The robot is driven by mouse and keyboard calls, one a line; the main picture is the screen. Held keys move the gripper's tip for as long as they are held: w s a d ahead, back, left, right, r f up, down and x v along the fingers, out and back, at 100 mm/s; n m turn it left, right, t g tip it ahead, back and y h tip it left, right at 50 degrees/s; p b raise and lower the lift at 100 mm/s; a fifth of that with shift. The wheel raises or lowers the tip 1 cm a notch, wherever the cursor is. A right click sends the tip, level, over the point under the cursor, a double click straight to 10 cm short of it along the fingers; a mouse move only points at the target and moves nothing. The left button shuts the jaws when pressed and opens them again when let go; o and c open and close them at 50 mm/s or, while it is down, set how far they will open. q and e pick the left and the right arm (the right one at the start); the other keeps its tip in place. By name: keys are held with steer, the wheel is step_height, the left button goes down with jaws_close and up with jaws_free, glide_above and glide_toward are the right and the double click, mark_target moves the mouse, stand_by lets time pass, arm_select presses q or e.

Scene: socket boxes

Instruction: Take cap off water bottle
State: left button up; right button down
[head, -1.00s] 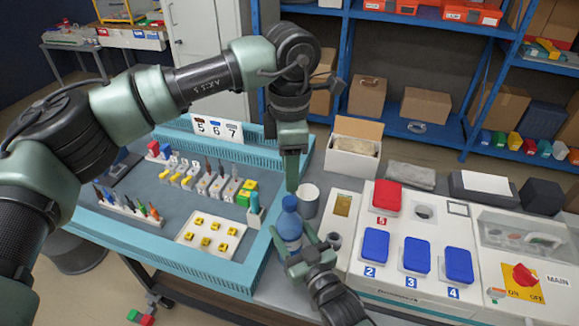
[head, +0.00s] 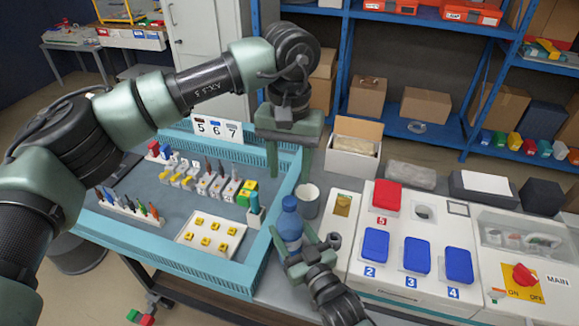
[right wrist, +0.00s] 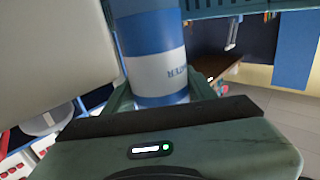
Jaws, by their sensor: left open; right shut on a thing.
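The water bottle (head: 288,229) is blue with a pale band and stands upright just right of the blue tray. Its blue cap (head: 290,203) is on top. My right gripper (head: 305,247) is shut around the bottle's lower body. In the right wrist view the bottle (right wrist: 155,65) is between the right fingers, its cap out of frame. My left gripper (head: 290,172) is open and empty, pointing down above the cap and apart from it, one finger on each side.
A grey cup (head: 308,202) stands close behind the bottle, to its right. A blue tray (head: 252,276) with tools and blocks is on the left. A white switch panel (head: 391,284) with red and blue covers is on the right. An open box (head: 343,166) stands behind.

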mark_target(290, 200)
arm_select(q)
steer(key=shift+f, duration=4)
jaws_close()
